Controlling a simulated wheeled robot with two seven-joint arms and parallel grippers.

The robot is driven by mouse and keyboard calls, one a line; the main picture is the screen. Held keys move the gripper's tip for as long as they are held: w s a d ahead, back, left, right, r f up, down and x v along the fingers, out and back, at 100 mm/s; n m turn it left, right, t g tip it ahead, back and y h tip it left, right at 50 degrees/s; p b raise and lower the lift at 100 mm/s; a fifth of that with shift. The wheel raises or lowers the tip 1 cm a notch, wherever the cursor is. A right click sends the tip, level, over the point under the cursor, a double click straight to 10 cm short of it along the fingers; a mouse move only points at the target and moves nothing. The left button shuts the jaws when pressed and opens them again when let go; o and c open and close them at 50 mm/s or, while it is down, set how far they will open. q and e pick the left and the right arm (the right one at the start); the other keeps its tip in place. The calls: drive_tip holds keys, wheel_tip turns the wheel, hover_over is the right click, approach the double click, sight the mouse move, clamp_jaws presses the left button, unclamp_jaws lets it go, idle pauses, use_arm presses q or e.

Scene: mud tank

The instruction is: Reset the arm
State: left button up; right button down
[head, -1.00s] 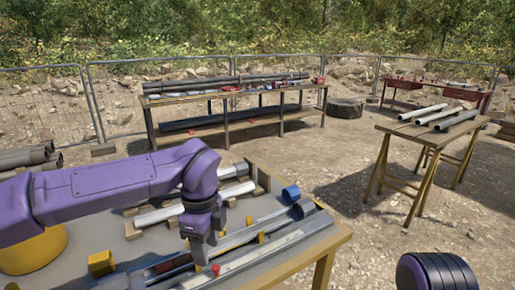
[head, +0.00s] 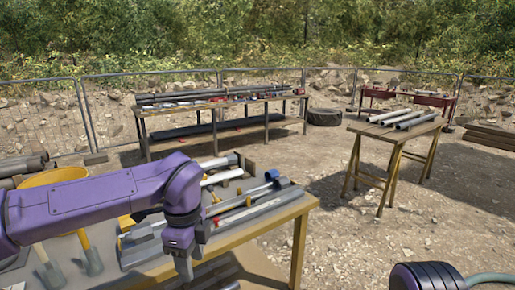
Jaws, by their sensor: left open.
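My left arm (head: 110,203) is purple and comes in from the left across the near worktable (head: 275,222). My left gripper (head: 184,268) points down at the table's front edge, apart from the pipes. It is open and nothing shows between its fingers.
Grey pipes (head: 262,205) lie on the near table, with a yellow bucket (head: 52,178) and hand trowels (head: 88,255) at left. A trestle table with pipes (head: 402,122) stands at right, a long bench (head: 215,108) behind. Gravel between them is clear.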

use_arm(q)
drive_tip(key=w+a+f+m+t+y, duration=0.15)
drive_tip(key=f+m+t, duration=0.25)
drive_tip(key=f+m, duration=0.75)
drive_tip(key=a+f+m+t+y, duration=0.3)
drive_tip(key=f+m, duration=0.6)
drive_tip(key=m, duration=0.5)
drive_tip(key=s+a+f+m+h, duration=0.2)
drive_tip(key=s+f+m, duration=0.9)
drive_tip(key=m, duration=0.1)
drive_tip(key=s+a+f+m+g, duration=0.1)
drive_tip(key=s+a+f+m, duration=0.1)
drive_tip(key=s, duration=0.4)
drive_tip(key=s+a+f+m+g, duration=0.1)
drive_tip(key=s+a+f+m, duration=0.2)
drive_tip(key=s, duration=0.3)
drive_tip(key=s+a+f+m+g, duration=0.1)
drive_tip(key=s+a+f+m, duration=0.1)
drive_tip(key=s+a, duration=0.3)
drive_tip(key=shift+s+f+m+g+y, duration=0.25)
drive_tip(key=shift+s+m+g+y, duration=0.15)
drive_tip(key=shift+s, duration=0.7)
